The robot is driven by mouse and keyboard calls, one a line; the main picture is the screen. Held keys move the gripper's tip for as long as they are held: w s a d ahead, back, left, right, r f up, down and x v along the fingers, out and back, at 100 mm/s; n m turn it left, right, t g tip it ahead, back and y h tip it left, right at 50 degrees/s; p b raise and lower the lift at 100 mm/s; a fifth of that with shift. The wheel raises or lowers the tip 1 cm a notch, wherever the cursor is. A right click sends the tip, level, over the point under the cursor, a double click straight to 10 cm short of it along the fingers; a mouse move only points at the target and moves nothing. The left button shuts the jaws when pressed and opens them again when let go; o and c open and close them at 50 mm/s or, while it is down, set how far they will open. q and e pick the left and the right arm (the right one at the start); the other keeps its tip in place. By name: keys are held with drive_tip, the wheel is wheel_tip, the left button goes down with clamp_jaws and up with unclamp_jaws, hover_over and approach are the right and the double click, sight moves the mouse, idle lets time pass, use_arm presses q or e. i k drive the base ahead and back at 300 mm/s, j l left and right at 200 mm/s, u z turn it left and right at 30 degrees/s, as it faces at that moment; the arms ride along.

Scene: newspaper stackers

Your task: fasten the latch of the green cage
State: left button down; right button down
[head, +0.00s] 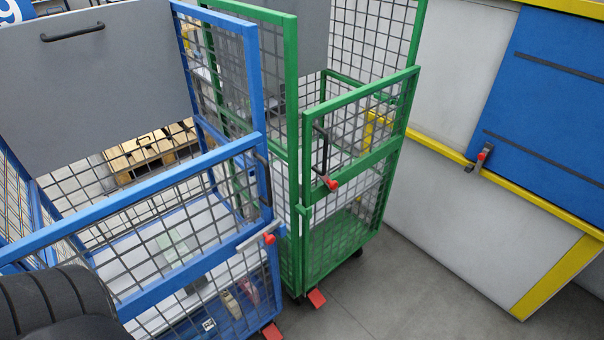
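The green cage (291,62) stands in the middle of the head view, with mesh walls and a lower front gate (355,94). The gate's left edge is close beside the cage's left post; I cannot tell whether it sits flush. The latch (331,183) of the green cage is a small lever with a red tip, on the gate's middle rail near its left edge, just below a black upright handle (320,150). I cannot tell whether the latch is engaged. Neither gripper shows; a dark ribbed part of mine fills the lower left corner.
A blue cage (190,175) stands close on the left, with its own red-tipped latch (268,238) and a grey panel (95,75). Red pedals (316,298) stick out below the cages. A white, blue and yellow unit (545,110) stands right. Grey floor (410,290) is clear in front.

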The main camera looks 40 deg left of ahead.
sight(332, 186)
drive_tip(key=u, duration=0.9)
